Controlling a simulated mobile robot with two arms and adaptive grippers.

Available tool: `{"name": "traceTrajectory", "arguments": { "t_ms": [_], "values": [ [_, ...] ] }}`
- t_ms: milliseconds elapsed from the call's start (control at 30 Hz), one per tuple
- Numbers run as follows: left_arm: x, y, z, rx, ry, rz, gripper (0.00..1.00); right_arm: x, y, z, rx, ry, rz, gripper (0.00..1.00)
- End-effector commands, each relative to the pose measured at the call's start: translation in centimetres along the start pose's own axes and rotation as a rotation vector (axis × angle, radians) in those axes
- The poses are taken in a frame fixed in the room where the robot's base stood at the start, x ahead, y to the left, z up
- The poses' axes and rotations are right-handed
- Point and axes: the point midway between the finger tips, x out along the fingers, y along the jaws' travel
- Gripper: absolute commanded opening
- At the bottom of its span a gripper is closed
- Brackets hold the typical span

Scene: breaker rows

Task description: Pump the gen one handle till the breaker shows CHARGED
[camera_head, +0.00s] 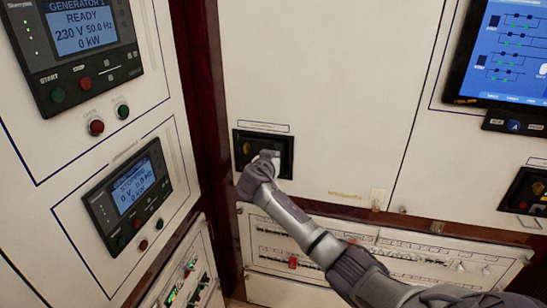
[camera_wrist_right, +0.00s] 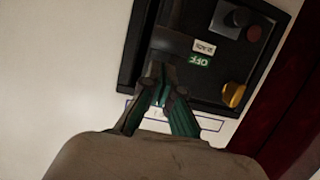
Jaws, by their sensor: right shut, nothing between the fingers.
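The gen one breaker (camera_head: 243,137) is a black-framed unit in the white wall panel, mostly covered by my right gripper (camera_head: 268,156). The right wrist view shows its dark face (camera_wrist_right: 210,95) upside down, with a yellow knob (camera_wrist_right: 234,94), a dark red round button (camera_wrist_right: 253,33), a green OFF flag (camera_wrist_right: 199,61) and a small white flag (camera_wrist_right: 204,46) I cannot read surely. A dark grey handle (camera_wrist_right: 172,42) lies at the fingertips. My right gripper (camera_wrist_right: 164,88) is shut and empty, its tips overlapping the handle's end; I cannot tell whether they touch. My left gripper is out of view.
On the left are a generator 1 display (camera_head: 85,30) reading READY and a second display (camera_head: 133,188) reading STOPPED. A large screen (camera_head: 510,50) and another black unit (camera_head: 527,190) are at right.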

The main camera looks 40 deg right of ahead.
Motion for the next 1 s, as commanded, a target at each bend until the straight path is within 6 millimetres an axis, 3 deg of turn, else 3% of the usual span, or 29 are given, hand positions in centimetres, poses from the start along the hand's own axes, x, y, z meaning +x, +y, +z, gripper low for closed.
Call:
{"name": "traceTrajectory", "arguments": {
  "t_ms": [133,567,1000],
  "values": [
    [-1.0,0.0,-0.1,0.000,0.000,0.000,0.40,-0.5,0.1,0.9,0.001,0.003,0.001,0.00],
    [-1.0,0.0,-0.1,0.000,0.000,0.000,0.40,-0.7,0.0,1.6,0.003,0.004,0.001,0.00],
    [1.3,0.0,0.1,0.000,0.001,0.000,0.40,-0.9,0.0,2.2,0.002,0.054,-0.001,0.00]
  ]
}}
